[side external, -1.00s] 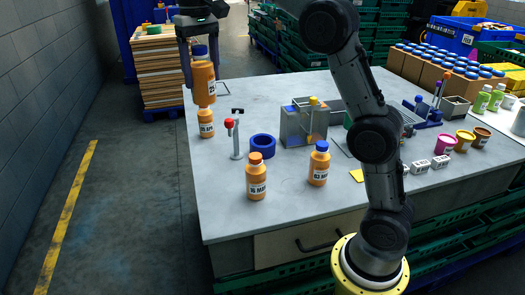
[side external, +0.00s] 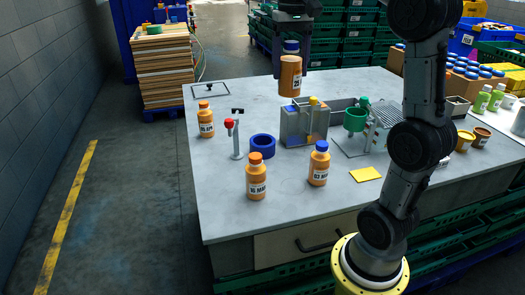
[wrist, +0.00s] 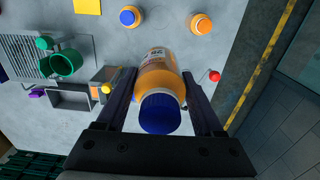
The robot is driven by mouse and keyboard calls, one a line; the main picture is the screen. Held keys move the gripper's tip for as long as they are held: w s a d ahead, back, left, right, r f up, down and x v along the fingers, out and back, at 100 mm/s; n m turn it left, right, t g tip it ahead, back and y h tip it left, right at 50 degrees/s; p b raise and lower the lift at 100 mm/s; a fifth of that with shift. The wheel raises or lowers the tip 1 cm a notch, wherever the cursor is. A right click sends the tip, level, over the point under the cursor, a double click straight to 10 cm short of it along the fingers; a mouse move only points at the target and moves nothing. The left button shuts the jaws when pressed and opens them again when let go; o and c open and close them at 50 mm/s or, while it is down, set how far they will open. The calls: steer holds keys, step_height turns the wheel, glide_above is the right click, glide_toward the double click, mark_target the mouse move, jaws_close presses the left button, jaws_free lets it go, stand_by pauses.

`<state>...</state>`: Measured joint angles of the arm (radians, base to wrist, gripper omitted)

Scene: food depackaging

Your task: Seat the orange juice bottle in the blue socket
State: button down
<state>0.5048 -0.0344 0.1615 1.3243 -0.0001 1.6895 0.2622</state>
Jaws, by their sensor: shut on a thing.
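An orange juice bottle (side external: 290,78) with a blue cap is held upright in the air by my gripper (side external: 291,58). The wrist view shows the same bottle (wrist: 157,75) between the two dark fingers, cap towards the camera. My gripper is shut on it. The blue socket (side external: 263,146), a thick blue ring, lies on the table in front and to the left of the held bottle in the side view. The bottle is apart from the socket. In the wrist view the socket is largely or wholly hidden behind the bottle and fingers.
Other orange bottles stand at the back left (side external: 205,122) and front (side external: 256,178), plus a blue-capped one (side external: 318,165). A red-knobbed stand (side external: 236,138) is left of the socket. A grey metal box (side external: 298,124) and green cup (side external: 355,119) are right of it.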

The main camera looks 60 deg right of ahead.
steer(key=shift+s+d, duration=0.2)
steer(key=shift+s, duration=0.25)
step_height(320, 180, down, 11)
steer(key=shift+w+d+f, duration=1.15)
steer(key=shift+w+f, duration=0.9)
steer(key=shift+f, duration=0.1)
steer(key=shift+w+d+f, duration=1.15)
steer(key=shift+w+f, duration=0.9)
steer(key=shift+f, duration=0.15)
steer(key=shift+w+d+f, duration=1.15)
steer(key=shift+w+f, duration=0.9)
steer(key=shift+f, duration=0.1)
steer(key=shift+f, duration=0.1)
steer(key=shift+f, duration=0.1)
jaws_free()
